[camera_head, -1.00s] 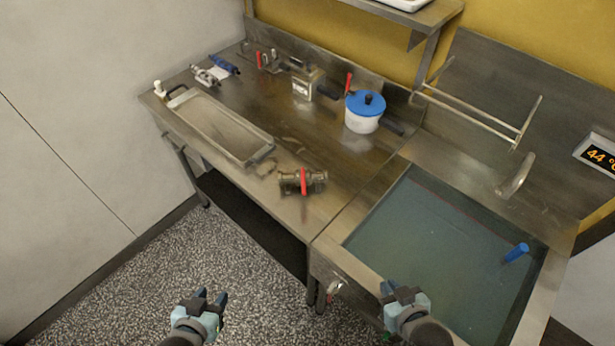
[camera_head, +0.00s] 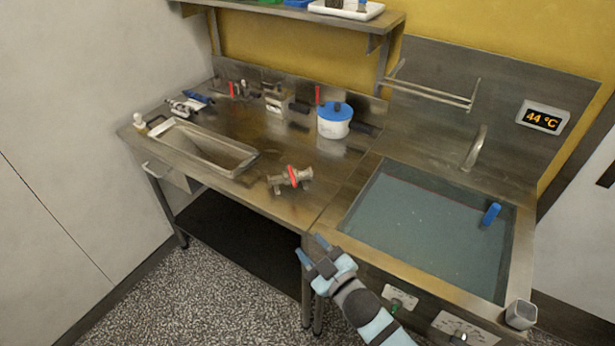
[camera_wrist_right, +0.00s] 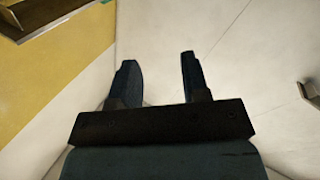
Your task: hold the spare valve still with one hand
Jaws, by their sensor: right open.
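The spare valve (camera_head: 283,181), a metal body with a red part, lies on the steel table (camera_head: 300,212) near its front edge, left of the sink. My right gripper (camera_head: 311,254) is in front of the table's front edge, below the valve in the head view, apart from it. It is open and empty. Its two dark fingers (camera_wrist_right: 157,82) show spread in the right wrist view, with only walls beyond them. My left gripper is not in view.
A water-filled sink (camera_head: 420,240) with a blue object (camera_head: 491,213) is right of the valve. A shallow tray (camera_head: 247,158) and a blue-lidded pot (camera_head: 334,122) stand on the table. A shelf (camera_head: 300,18) overhangs the back.

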